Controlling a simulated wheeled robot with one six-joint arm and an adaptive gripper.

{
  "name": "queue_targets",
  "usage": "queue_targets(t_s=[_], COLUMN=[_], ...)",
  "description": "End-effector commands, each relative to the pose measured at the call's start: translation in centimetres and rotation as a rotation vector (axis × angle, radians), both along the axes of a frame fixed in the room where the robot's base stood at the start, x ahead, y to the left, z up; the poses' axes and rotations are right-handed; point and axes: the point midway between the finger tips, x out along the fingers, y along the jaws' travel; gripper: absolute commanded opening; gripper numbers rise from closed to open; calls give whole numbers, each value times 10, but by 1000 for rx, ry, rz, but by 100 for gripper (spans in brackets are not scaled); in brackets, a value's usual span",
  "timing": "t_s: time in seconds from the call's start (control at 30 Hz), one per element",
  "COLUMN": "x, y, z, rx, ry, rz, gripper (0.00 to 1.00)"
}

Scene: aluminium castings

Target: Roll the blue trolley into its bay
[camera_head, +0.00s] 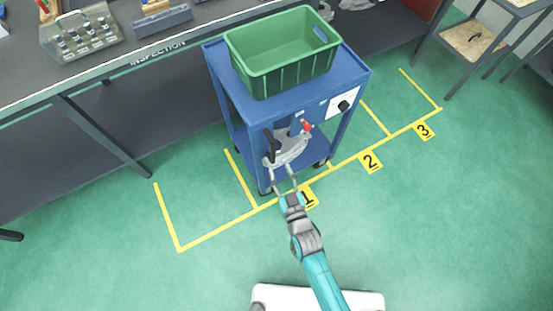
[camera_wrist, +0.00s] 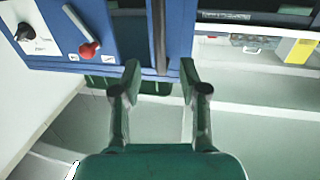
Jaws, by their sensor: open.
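The blue trolley (camera_head: 290,98) stands upright under and in front of the bench edge, on the floor marks by the yellow label 1 (camera_head: 307,198). A green crate (camera_head: 280,75) sits on its top. A black upright handle (camera_head: 270,146) is on its near side; it also shows in the wrist view (camera_wrist: 159,35). A red-knobbed lever (camera_wrist: 88,50) is beside it. My gripper (camera_head: 281,170) is open near the trolley's near face; in the wrist view its fingertips (camera_wrist: 160,78) are apart, with the handle's end in line with the gap. Contact cannot be told.
Yellow floor lines (camera_head: 215,232) mark bays, with labels 2 (camera_head: 370,160) and 3 (camera_head: 425,130) to the right. The inspection bench (camera_head: 100,68) runs behind and left, its leg (camera_head: 105,138) near the marks. A wooden-topped stand (camera_head: 470,40) is far right. Green floor in front is clear.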

Motion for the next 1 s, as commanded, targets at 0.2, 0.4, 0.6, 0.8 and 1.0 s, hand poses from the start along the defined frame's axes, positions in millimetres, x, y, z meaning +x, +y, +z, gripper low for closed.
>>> queue_targets(t_s=[0.2, 0.4, 0.6, 0.8, 1.0], x=[-22, -26, -26, -26, -31], y=[-9, -11, -11, -11, -17], z=[0, 1, 1, 0, 0], rx=[0, 1, 0, 0, -2], ry=[0, -2, -1, -1, 4], rz=[0, 0, 0, 0, -6], gripper=[43, 43, 43, 43, 43])
